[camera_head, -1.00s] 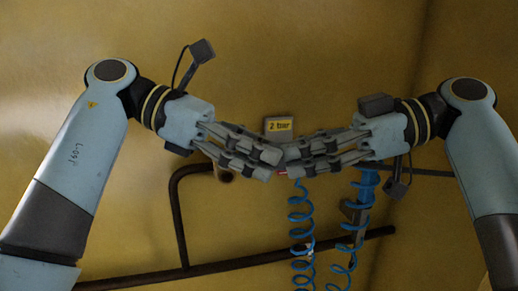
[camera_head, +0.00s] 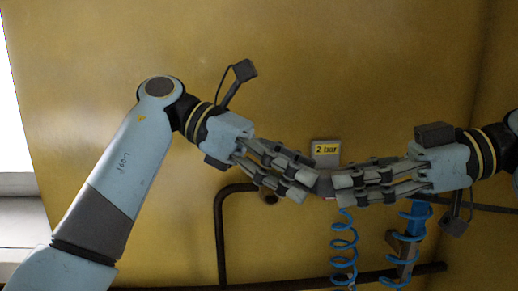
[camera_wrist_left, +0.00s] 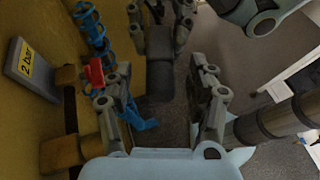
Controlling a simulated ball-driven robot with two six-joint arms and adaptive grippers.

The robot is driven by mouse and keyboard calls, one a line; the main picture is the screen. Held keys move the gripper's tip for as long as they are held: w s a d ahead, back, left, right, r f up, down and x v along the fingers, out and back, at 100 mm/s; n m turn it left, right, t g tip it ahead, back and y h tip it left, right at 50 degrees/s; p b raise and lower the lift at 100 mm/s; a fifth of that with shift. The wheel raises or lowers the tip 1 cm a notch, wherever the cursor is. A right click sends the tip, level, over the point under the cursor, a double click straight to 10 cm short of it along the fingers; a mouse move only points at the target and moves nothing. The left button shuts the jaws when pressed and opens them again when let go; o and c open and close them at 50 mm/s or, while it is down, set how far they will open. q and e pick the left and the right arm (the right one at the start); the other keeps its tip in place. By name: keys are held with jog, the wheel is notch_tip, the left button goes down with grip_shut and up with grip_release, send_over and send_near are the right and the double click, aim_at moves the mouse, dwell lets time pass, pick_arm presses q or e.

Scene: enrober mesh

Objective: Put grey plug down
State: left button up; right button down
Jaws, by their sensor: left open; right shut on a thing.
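The grey plug (camera_head: 325,184) is a small dark block in the gap between my two grippers in the head view. In the left wrist view the plug (camera_wrist_left: 160,77) is larger and clearer. My right gripper (camera_head: 339,189) is shut on it from the right; its fingers (camera_wrist_left: 165,20) show at the plug's far end in the wrist view. My left gripper (camera_head: 304,184) is open, with its fingers spread on either side of the plug's near end. Gaps show between these fingers and the plug. The right fingers hide part of the plug in the head view.
A "2 bar" sign (camera_head: 326,150) is on the yellow wall (camera_head: 330,60) behind the grippers. Blue coiled hoses (camera_head: 343,240) hang below. A dark pipe (camera_head: 220,235) runs along the wall. A red part (camera_wrist_left: 95,72) is close to my left finger in the wrist view.

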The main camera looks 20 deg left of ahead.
pick_arm(q)
jog(key=v, duration=1)
